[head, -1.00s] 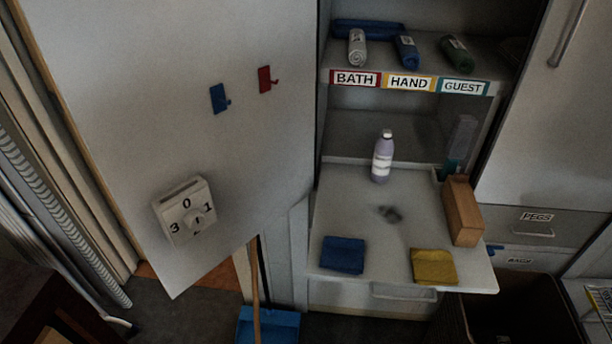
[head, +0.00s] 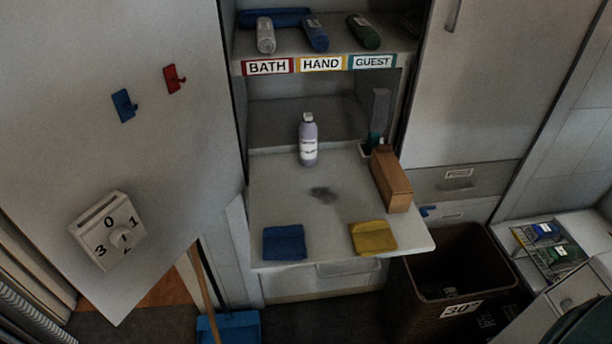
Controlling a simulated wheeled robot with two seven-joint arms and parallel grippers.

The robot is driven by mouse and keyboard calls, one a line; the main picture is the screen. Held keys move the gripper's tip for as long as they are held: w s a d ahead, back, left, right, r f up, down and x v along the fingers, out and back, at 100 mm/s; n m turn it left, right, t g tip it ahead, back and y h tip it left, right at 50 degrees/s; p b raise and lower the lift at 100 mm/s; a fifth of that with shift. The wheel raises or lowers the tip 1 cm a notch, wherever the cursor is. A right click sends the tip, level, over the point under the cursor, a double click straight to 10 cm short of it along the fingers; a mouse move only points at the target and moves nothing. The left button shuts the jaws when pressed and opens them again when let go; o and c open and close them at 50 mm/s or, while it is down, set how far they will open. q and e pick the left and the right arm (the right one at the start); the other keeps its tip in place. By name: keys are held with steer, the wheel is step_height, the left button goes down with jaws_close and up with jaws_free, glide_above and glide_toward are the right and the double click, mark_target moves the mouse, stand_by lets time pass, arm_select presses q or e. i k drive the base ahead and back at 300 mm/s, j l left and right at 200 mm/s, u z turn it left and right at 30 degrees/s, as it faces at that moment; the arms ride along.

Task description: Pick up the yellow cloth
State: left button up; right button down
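The yellow cloth (head: 374,237) lies folded flat near the front right edge of the pull-out shelf (head: 285,187). A folded blue cloth (head: 284,242) lies to its left on the same shelf, with a gap between them. Neither of my grippers shows in the head view, so nothing is seen touching the yellow cloth.
A wooden block (head: 391,180) stands at the right edge. A brown bin (head: 455,262) is below right. A panel with a dial (head: 108,231) is at left.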

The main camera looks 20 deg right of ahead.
mark_target(370, 238)
steer(key=z, duration=1.2)
